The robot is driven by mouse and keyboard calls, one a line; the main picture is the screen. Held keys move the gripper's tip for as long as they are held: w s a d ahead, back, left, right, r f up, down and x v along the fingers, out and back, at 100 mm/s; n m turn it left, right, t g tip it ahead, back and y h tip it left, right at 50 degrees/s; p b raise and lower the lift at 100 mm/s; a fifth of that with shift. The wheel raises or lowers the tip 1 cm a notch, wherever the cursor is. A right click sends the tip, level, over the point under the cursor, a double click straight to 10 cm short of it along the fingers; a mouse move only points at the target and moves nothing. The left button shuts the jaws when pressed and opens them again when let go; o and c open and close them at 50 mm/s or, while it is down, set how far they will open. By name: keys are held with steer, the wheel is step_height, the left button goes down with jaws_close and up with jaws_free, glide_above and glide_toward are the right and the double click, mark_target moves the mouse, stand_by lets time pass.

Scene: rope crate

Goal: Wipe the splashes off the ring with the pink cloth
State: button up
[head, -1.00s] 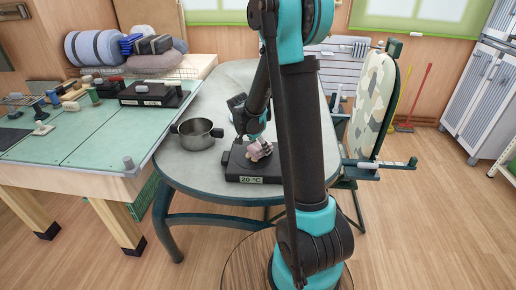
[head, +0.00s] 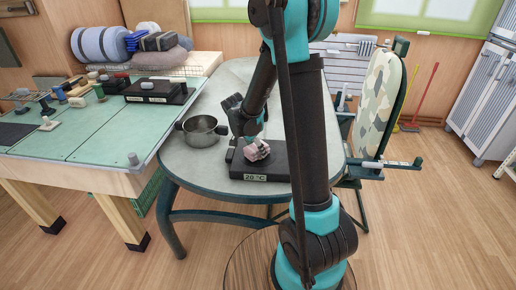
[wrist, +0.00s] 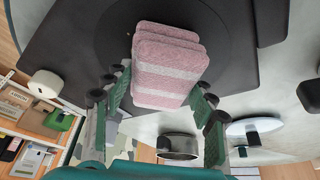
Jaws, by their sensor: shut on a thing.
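The pink cloth (head: 257,149), a folded pad with pale stripes, is held in my gripper (head: 254,141) over the black hot plate (head: 275,160) labelled 20 °C. In the wrist view the cloth (wrist: 170,70) sits between the green fingers of my gripper (wrist: 162,100), which is shut on it. The ring (wrist: 112,38) is a dark round disc on the plate, partly hidden behind the cloth. I cannot make out splashes on the visible part, nor tell for sure whether the cloth touches the ring.
A metal pot (head: 201,131) stands just left of the plate on the grey table (head: 190,165). A green-topped workbench (head: 85,135) with several small tools is at the left. The table's front left is clear.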

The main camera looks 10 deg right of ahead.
mark_target(251, 149)
steer(key=shift+s+a+f, duration=0.1)
steer(key=shift+s+a, duration=0.3)
steer(key=shift+a, duration=0.3)
steer(key=shift+s+a, duration=0.4)
steer(key=shift+a, duration=0.3)
steer(key=shift+r, duration=0.8)
steer(key=shift+r, duration=2.5)
steer(key=shift+w, duration=0.1)
